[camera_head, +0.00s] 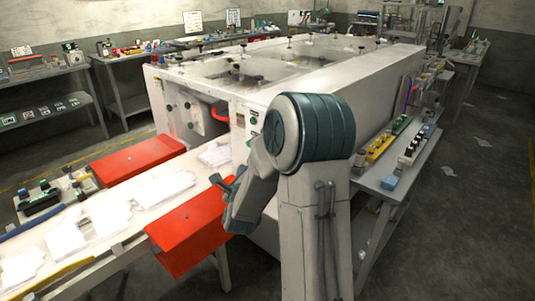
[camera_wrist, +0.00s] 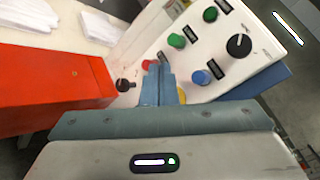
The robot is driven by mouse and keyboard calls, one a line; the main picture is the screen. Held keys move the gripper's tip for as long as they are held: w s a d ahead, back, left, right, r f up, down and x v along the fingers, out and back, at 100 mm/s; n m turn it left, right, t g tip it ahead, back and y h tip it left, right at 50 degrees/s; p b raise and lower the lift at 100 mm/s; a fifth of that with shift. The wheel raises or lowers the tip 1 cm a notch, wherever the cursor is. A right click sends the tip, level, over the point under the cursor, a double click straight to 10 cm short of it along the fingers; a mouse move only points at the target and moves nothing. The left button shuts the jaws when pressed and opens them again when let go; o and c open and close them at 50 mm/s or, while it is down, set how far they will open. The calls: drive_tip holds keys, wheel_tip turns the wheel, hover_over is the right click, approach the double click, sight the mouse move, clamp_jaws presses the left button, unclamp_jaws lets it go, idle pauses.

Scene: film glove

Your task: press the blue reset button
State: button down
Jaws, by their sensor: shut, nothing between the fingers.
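The blue reset button (camera_wrist: 200,77) is a round button low on a white control panel in the wrist view. A black label sits beside it. My gripper (camera_wrist: 160,75) is shut and empty, its fingers over the panel just left of the blue button in the picture. I cannot tell how far the fingertips are from the panel. My gripper (camera_head: 228,184) also shows in the head view beside the near red box. The blue button cannot be made out in the head view.
The panel also has green buttons (camera_wrist: 176,40), a red button (camera_wrist: 148,64), a yellow part half hidden by the fingers, and a black knob (camera_wrist: 239,45). A red box (camera_head: 190,228) stands close to my gripper. A white machine (camera_head: 370,80) fills the middle.

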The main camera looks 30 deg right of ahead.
drive_tip(key=w+d+p, duration=0.1)
drive_tip(key=w+d, duration=0.2)
drive_tip(key=d, duration=0.5)
drive_tip(key=shift+d, duration=0.15)
drive_tip(key=shift+w+d+f, duration=0.1)
drive_tip(key=shift+d, duration=0.05)
idle(2.1)
drive_tip(key=shift+d+b, duration=0.25)
drive_tip(key=shift+b, duration=0.05)
